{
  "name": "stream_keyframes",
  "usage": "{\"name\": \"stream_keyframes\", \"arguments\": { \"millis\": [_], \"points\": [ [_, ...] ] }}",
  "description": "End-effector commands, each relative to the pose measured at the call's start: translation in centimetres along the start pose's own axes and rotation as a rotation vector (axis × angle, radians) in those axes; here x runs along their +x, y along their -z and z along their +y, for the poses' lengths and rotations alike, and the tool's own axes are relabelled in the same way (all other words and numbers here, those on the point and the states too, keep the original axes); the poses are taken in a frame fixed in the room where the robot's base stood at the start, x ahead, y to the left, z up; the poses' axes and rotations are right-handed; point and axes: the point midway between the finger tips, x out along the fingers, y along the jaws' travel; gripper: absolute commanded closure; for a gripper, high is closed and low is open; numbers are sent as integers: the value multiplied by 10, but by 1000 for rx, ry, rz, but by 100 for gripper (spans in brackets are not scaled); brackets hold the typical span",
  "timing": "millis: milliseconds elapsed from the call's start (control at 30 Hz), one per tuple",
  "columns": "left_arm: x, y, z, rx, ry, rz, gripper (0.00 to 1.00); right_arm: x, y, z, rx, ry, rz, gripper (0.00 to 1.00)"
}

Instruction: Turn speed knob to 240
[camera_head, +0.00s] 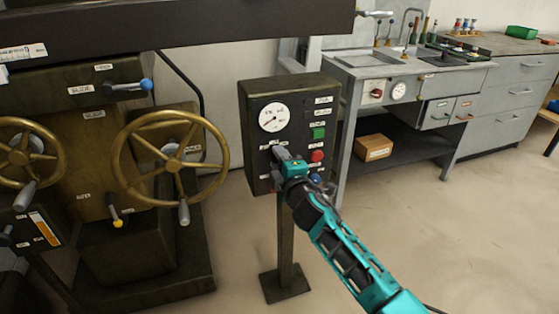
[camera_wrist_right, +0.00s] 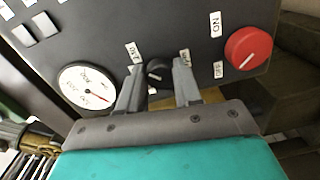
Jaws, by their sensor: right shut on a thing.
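The control box (camera_head: 262,92) stands on a post in the middle of the head view. It carries a round white dial (camera_head: 273,117), which also shows in the right wrist view (camera_wrist_right: 88,90) with a red needle. My right gripper (camera_head: 279,155) is at the panel below the dial. In the wrist view its fingers (camera_wrist_right: 158,66) are on either side of a small black knob (camera_wrist_right: 156,73), and it is shut on that knob. The gripper hides the knob in the head view. Small labels flank the knob; I cannot read a speed value. My left gripper is not in view.
A large red knob (camera_wrist_right: 248,48) sits beside the right finger in the wrist view. A green button (camera_head: 319,133) and a red button (camera_head: 317,156) are close to the gripper. A brass handwheel (camera_head: 223,160) stands left of the box; a grey workbench (camera_head: 425,70) stands behind right.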

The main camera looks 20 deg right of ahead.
Motion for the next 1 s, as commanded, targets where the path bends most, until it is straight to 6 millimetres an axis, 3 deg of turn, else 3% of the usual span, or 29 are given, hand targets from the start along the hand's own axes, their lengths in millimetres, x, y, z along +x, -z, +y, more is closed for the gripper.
{"name": "stream_keyframes", "arguments": {
  "millis": [633, 667, 900, 1000],
  "points": [
    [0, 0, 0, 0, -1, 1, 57, 0, 0, -1, 51, 2, 2, 97],
    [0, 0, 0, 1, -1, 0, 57, 0, 0, -1, 51, 2, 2, 65],
    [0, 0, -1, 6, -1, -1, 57, 0, 0, 0, 49, 1, 2, 42],
    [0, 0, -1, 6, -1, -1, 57, 0, 0, 0, 49, 1, 2, 41]
  ]
}}
